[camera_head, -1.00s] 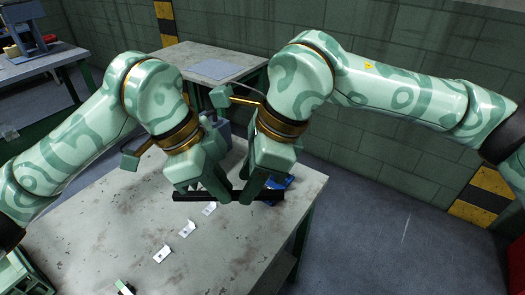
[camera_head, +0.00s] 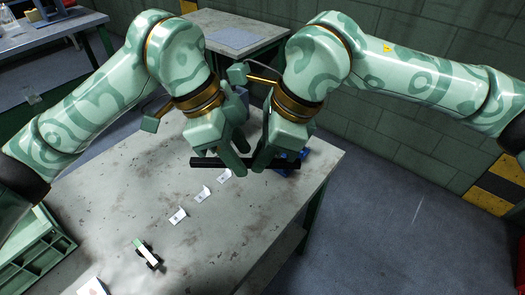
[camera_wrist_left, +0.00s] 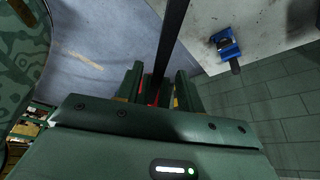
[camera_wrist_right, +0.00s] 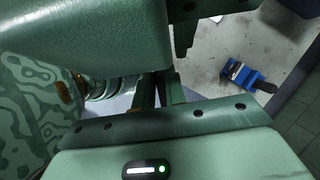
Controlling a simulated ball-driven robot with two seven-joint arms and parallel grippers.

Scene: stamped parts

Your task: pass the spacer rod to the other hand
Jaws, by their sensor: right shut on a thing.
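The spacer rod (camera_head: 201,162) is a long, dark bar held level above the table, in the middle of the head view. My right gripper (camera_head: 259,163) is shut on it, right of its middle. My left gripper (camera_head: 236,161) is beside the right one, its fingers on either side of the rod. In the left wrist view the rod (camera_wrist_left: 171,38) runs between the left fingers (camera_wrist_left: 158,88), which look spread with a gap beside it. In the right wrist view the right fingers (camera_wrist_right: 158,92) are partly covered by the left hand, and the rod is hard to make out.
The grey worktable (camera_head: 250,215) lies below both hands. It carries several small white brackets (camera_head: 202,194), a green-and-black part (camera_head: 147,252) and a blue fixture (camera_wrist_right: 240,74). A green compartment tray (camera_head: 35,250) is at lower left. A second table (camera_head: 265,28) stands behind.

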